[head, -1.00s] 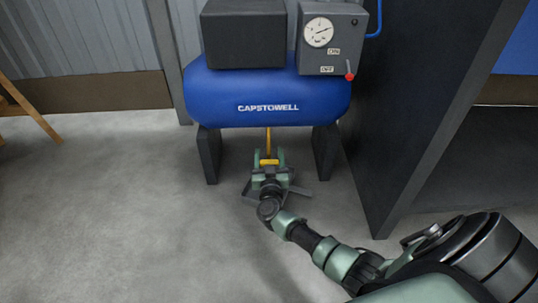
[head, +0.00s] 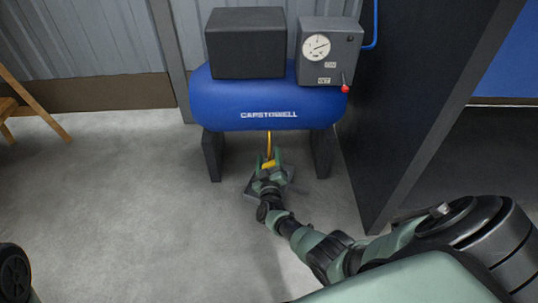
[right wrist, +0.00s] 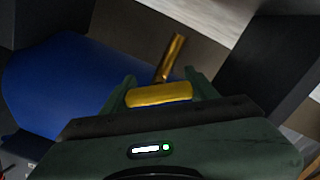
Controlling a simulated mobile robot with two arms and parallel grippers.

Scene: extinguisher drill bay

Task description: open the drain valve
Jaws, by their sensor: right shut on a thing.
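The drain valve hangs under the blue tank (head: 262,100) as a thin brass-yellow pipe (head: 269,144) with a yellow handle (head: 268,164) at its lower end. My right gripper (head: 269,160) is low under the tank, its green fingers on either side of the handle and shut on it. In the right wrist view the yellow handle (right wrist: 158,95) lies crosswise between the two fingers, with the pipe (right wrist: 172,56) slanting up beyond it. The valve's inside is hidden. My left gripper does not show.
The tank carries a black box (head: 245,42) and a grey panel (head: 331,50) with a gauge and a red-tipped lever (head: 345,88). Dark legs (head: 212,156) flank the valve. A dark partition (head: 410,110) stands close on the right.

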